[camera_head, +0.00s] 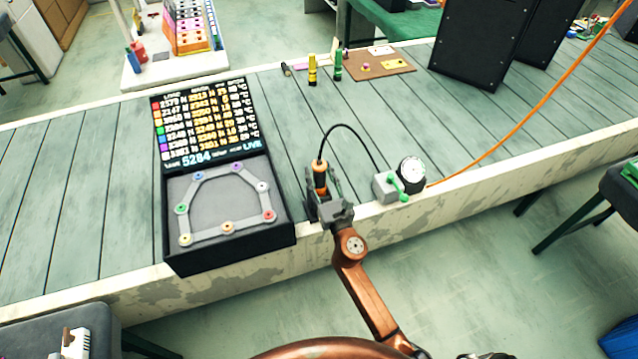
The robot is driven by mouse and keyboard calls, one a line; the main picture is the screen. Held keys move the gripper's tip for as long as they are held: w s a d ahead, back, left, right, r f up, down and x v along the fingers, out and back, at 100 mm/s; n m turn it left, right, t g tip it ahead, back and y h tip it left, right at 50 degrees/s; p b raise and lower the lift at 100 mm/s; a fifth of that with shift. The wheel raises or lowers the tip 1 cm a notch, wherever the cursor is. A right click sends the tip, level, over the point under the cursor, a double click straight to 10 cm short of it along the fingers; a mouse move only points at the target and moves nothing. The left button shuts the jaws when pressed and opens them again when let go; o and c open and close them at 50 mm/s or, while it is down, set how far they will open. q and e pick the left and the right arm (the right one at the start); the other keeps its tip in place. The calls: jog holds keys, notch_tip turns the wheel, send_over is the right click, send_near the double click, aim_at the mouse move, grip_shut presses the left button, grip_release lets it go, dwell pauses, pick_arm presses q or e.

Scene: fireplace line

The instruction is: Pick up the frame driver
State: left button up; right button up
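An orange and black tool with a black cable, which looks like the frame driver (320,168), stands roughly upright near the front edge of the bench. The cable arcs from its top to a small grey block with a gauge. My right gripper (325,192) is at the tool, with its dark fingers around its lower part. The fingers hide the tool's lower end. I cannot tell whether they press on it or stand slightly apart. My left gripper is not in view.
A black case (283,232) with a display lid and a frame with coloured points lies left of the gripper. The grey block with green lever and round gauge (411,170) stands to the right.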

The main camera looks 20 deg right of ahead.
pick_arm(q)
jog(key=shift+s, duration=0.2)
pick_arm(e)
jog(key=shift+r, duration=0.1)
grip_shut()
pick_arm(q)
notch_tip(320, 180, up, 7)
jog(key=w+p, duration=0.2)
jog(key=p, duration=0.5)
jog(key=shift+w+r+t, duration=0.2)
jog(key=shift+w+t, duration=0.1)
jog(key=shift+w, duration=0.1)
pick_arm(e)
notch_tip(320, 180, up, 10)
jog(key=shift+r, duration=0.1)
